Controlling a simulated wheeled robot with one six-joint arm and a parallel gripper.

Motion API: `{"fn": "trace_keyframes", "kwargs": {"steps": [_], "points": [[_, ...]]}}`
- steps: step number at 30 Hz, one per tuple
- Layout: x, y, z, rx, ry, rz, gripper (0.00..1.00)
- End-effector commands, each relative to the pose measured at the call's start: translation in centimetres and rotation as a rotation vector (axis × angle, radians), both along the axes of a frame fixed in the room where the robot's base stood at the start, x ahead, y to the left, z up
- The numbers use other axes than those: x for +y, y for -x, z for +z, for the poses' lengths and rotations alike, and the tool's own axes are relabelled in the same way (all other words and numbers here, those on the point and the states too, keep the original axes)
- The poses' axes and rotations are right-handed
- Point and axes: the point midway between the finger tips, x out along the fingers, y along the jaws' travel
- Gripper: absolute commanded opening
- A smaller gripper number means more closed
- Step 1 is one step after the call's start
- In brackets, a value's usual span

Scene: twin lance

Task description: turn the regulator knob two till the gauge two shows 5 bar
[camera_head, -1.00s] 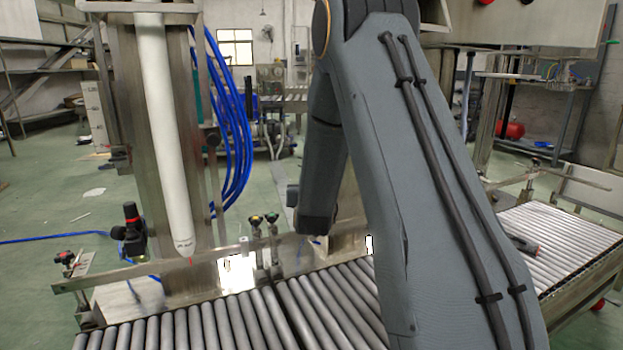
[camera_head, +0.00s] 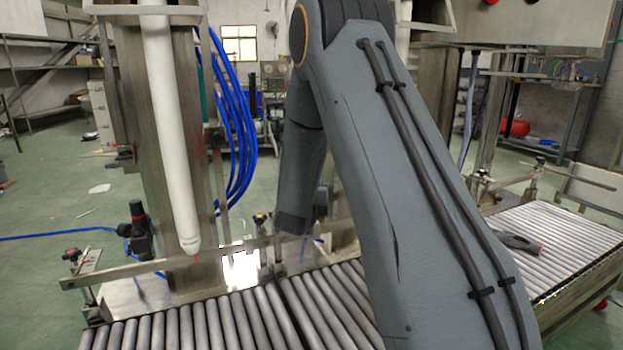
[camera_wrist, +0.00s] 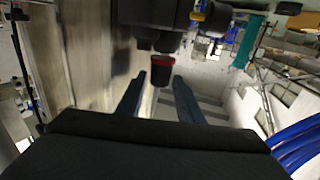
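In the wrist view a dark regulator knob (camera_wrist: 161,63) with a red ring hangs below a black regulator body (camera_wrist: 160,14), as this view is turned. My gripper (camera_wrist: 158,82) is open, its two fingers apart. The knob appears between and just past the fingertips; I cannot tell whether they touch it. I see no readable gauge face, so the pressure cannot be told. In the head view a black regulator with a red ring (camera_head: 138,222) stands left of the white tube. I cannot tell which regulator is number two. My fingers are hidden in the head view.
A white tube (camera_head: 172,130) hangs before a steel column. A metal rail (camera_head: 130,271) runs along the roller conveyor (camera_head: 220,320). Blue hoses (camera_head: 238,120) hang behind. A dark tool (camera_head: 518,243) lies on the right conveyor (camera_head: 560,235). Steel plate stands close to the fingers in the wrist view.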

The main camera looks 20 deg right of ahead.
Motion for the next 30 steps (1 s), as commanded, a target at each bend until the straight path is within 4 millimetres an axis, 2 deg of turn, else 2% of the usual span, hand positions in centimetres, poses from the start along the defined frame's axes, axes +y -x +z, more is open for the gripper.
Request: {"fn": "trace_keyframes", "kwargs": {"steps": [10,21,30], "points": [[0.2,0.4,0.1,0.001,-0.001,0.001,0.33],[3.3,5.0,0.1,0.003,0.001,0.001,0.33],[4.3,6.5,0.0,0.000,0.000,0.000,0.33]]}}
